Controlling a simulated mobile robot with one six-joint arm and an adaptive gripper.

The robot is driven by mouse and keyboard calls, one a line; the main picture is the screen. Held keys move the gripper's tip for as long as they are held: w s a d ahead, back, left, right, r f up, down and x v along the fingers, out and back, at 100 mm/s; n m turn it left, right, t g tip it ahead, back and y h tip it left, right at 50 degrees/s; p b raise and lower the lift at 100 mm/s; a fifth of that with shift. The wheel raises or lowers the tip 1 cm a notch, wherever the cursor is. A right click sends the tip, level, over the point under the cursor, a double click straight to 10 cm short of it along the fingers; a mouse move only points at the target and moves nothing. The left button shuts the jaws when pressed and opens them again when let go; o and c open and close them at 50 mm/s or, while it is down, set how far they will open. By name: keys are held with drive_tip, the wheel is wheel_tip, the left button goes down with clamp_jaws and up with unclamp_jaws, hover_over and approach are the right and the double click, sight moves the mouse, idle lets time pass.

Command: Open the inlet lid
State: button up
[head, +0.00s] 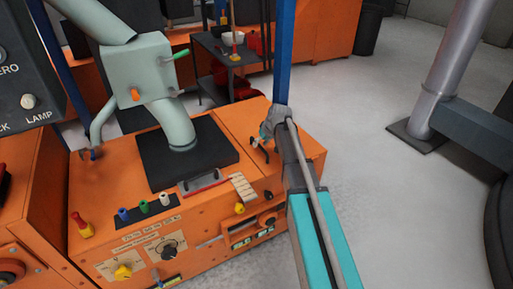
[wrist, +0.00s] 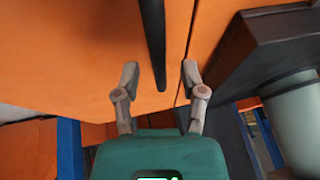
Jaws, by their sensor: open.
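My gripper (head: 266,133) is over the right end of the orange machine in the head view, close to a small dark handle (head: 254,144). In the wrist view my gripper (wrist: 160,75) is open, with a finger on each side of a black bar (wrist: 153,40). The bar's lower end lies between the fingertips, and neither finger clearly touches it. Behind it is an orange panel (wrist: 85,60) with a dark seam to the right of the bar. The panel may be the inlet lid; it looks flat and shut. My arm partly hides this end in the head view.
A pale green pipe (head: 180,135) rises from a black plate (head: 215,152) left of my gripper. A blue post (head: 284,50) stands just behind it. Knobs and a red-edged handle (head: 205,183) are on the machine.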

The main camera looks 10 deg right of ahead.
drive_tip(key=shift+f, duration=0.15)
clamp_jaws()
idle(0.4)
